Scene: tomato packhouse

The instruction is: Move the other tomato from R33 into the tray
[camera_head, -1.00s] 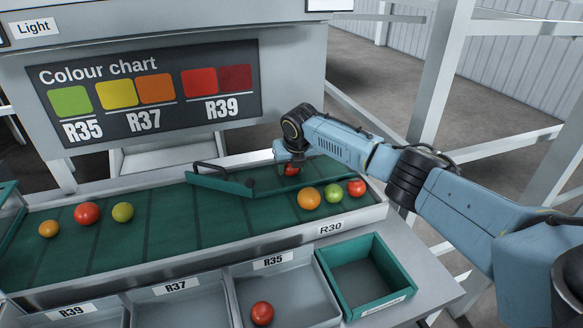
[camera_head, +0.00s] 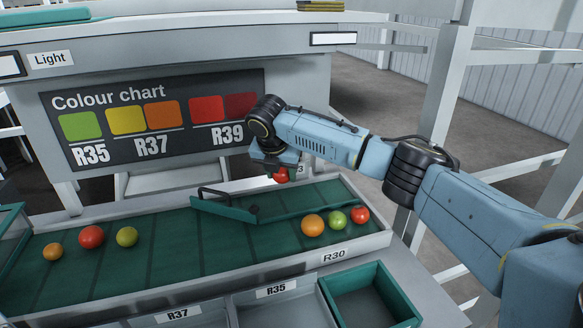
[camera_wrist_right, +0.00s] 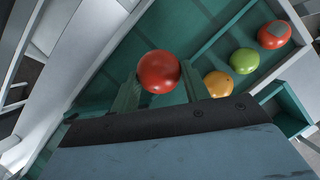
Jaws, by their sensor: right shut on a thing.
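My right gripper (camera_head: 279,172) is shut on a red tomato (camera_head: 281,175) and holds it above the far side of the green sorting belt, near its right end. The wrist view shows the red tomato (camera_wrist_right: 158,72) between the two green fingers, with belt visible beneath. A green tray (camera_head: 413,310) stands at the front right; the part of its inside in view looks empty. A label at the belt's back edge is mostly hidden by my gripper, so I cannot read R33. My left gripper is not in view.
An orange (camera_head: 313,225), a green (camera_head: 337,220) and a red tomato (camera_head: 360,215) sit at the belt's right end. Several tomatoes lie at its left. A green diverter bar (camera_head: 225,210) crosses the belt's middle.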

